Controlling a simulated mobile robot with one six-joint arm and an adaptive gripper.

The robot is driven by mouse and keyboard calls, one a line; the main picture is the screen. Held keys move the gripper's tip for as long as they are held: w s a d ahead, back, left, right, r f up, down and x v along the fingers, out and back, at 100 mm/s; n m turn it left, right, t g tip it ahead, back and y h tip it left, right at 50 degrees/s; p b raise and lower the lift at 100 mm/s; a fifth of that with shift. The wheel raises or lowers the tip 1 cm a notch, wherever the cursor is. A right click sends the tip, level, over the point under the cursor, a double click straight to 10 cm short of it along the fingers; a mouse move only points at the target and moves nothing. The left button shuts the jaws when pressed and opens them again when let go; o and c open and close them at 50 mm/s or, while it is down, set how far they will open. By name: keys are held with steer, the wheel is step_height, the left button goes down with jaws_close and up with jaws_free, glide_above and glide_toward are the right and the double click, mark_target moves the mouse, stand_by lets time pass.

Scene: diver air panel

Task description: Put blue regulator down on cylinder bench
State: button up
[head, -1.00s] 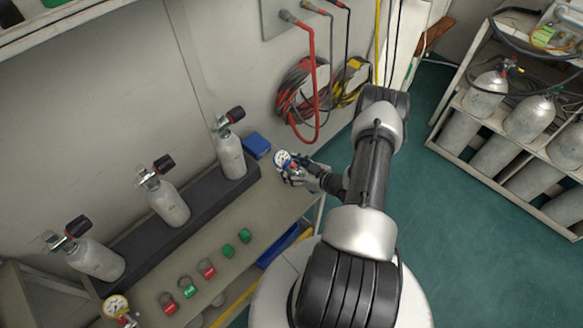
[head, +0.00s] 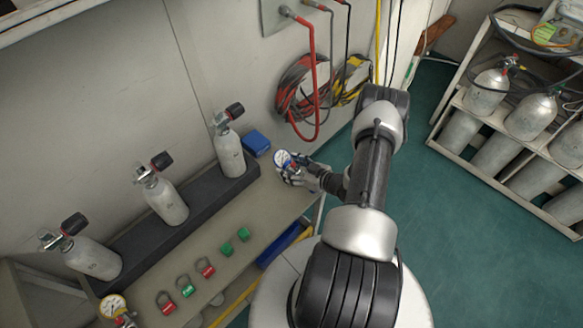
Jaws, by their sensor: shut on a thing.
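The fingers and the regulator's body overlap, so the grip is partly hidden. I cannot tell whether the regulator touches the bench top.
Several grey cylinders (head: 229,152) stand in a dark rack along the bench's back. Red and green padlocks (head: 205,267) and a yellow-rimmed gauge (head: 113,307) lie along the front and left. Coiled hoses (head: 300,88) hang on the wall. A cylinder rack (head: 500,140) stands at right.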

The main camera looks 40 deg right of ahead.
steer(key=shift+f+b, duration=1.1)
steer(key=shift+b, duration=0.15)
stand_by(1.2)
steer(key=o, duration=1.6)
steer(key=shift+f, duration=0.1)
steer(key=v, duration=1.2)
steer(key=shift+w, duration=0.1)
